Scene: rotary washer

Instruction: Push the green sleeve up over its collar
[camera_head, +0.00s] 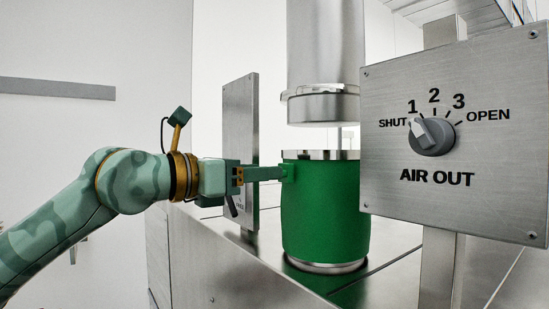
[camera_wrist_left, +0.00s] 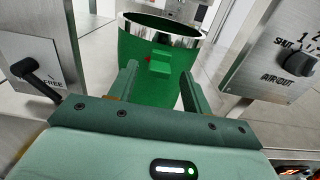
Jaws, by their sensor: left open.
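The green sleeve (camera_head: 325,215) stands upright on the steel deck around a metal cylinder whose rim shows above it. A steel pipe with a collar (camera_head: 318,104) hangs above, with a gap between collar and sleeve. A small green tab (camera_wrist_left: 160,62) sticks out from the sleeve's near side in the wrist view; it also shows in the head view (camera_head: 288,172). My left gripper (camera_head: 281,173) reaches in from the left. In the wrist view its fingers (camera_wrist_left: 159,72) are open, one on each side of the tab. I cannot tell whether they touch it. My right gripper is not in view.
An AIR OUT panel (camera_head: 462,196) with a knob (camera_head: 431,135) pointing near 1 stands at the right. A narrow steel plate (camera_head: 240,130) stands behind my left gripper. A panel with a black lever (camera_wrist_left: 38,76) is at the wrist view's left.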

